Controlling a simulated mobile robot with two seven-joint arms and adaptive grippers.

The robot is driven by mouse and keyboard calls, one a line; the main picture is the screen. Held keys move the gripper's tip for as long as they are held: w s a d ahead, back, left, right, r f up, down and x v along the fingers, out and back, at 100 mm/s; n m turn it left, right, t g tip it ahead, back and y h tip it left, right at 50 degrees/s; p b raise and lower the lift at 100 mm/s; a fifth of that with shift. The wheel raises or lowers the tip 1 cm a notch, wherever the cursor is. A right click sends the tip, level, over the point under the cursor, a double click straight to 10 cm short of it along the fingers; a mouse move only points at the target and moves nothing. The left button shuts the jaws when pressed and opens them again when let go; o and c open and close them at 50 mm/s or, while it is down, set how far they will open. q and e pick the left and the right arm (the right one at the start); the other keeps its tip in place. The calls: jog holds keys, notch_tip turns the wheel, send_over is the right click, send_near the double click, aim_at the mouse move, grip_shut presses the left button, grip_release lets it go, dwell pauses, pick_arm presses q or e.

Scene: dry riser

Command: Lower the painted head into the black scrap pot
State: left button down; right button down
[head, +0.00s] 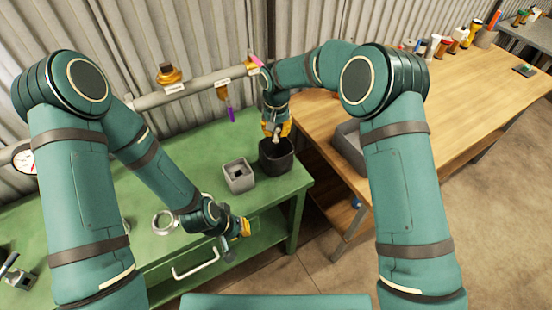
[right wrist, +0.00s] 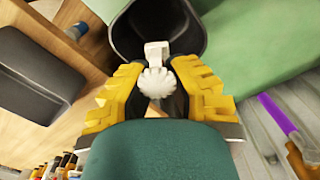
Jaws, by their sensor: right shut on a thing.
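The black scrap pot (head: 268,160) stands on the green bench near its right end. In the right wrist view the pot (right wrist: 190,22) opens just beyond my fingertips. My right gripper (head: 277,129) is above the pot's mouth. In the right wrist view, its yellow-and-black fingers (right wrist: 156,82) are shut on a pale, whitish head (right wrist: 156,80) with a toothed round part and a narrower block pointing toward the pot. How far the head reaches into the pot is hard to tell. My left gripper (head: 239,232) is low over the bench's front edge; its jaw opening is unclear.
A metal ring (head: 165,222) lies further left. A pipe (head: 190,87) with fittings runs behind. A wooden table (head: 440,110) with a dark grey bin (head: 349,145) is at right.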

jog(key=b, duration=0.4)
send_over(276, 146)
jog(key=s, duration=0.4)
jog(key=shift+f, duration=3.45)
jog(key=shift+f, duration=0.1)
jog(key=c, duration=1)
grip_release()
notch_tip(276, 146, up, 12)
jog(key=shift+r, duration=0.1)
